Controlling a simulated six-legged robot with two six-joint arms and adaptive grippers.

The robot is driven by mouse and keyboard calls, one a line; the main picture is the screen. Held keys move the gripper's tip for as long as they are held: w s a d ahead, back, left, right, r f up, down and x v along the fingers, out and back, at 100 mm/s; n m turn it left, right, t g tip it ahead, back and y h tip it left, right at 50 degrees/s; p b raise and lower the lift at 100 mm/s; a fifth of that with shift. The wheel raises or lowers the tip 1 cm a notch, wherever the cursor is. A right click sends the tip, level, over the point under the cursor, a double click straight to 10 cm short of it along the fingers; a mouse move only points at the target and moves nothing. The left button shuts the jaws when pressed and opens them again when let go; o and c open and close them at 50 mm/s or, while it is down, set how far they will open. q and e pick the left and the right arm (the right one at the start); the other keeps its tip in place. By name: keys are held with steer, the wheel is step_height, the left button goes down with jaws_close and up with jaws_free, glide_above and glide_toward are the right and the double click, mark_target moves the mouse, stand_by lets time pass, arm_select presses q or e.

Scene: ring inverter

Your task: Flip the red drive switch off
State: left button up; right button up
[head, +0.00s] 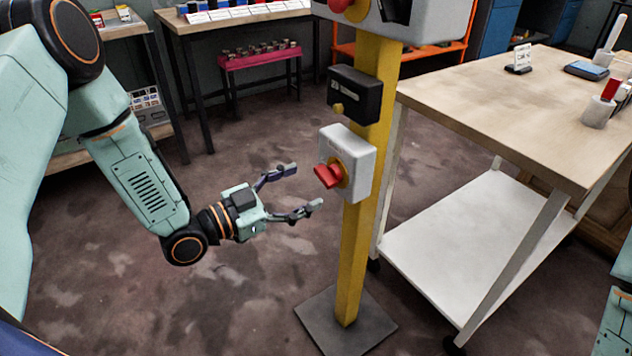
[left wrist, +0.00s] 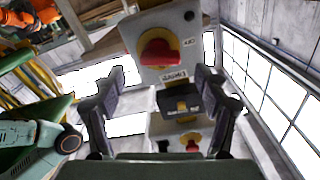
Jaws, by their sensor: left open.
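The red drive switch (head: 328,175) is a red knob on a yellow disc on a light grey box (head: 356,152), fixed to a yellow post (head: 355,250). My left gripper (head: 305,186) is open and empty, just left of the switch, fingers pointing at it and apart from it. In the left wrist view the red switch (left wrist: 160,50) shows large at the top, above and between the open fingers of the left gripper (left wrist: 159,78). Labels beside it look upside down. My right gripper is out of view.
A black box (head: 354,96) with a yellow knob sits above the switch on the post. A grey panel (head: 425,18) with a red button tops the post. A wooden-topped table (head: 500,95) with a white lower shelf stands close at right. Open floor lies left.

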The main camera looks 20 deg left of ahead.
mark_target(320, 178)
arm_select(q)
steer(key=b+x, duration=0.1)
steer(key=x, duration=0.2)
steer(key=shift+d, duration=0.2)
steer(key=shift+w+d, duration=0.35)
steer(key=shift+w, duration=0.3)
steer(key=shift+s, duration=0.1)
steer(key=shift+r, duration=0.1)
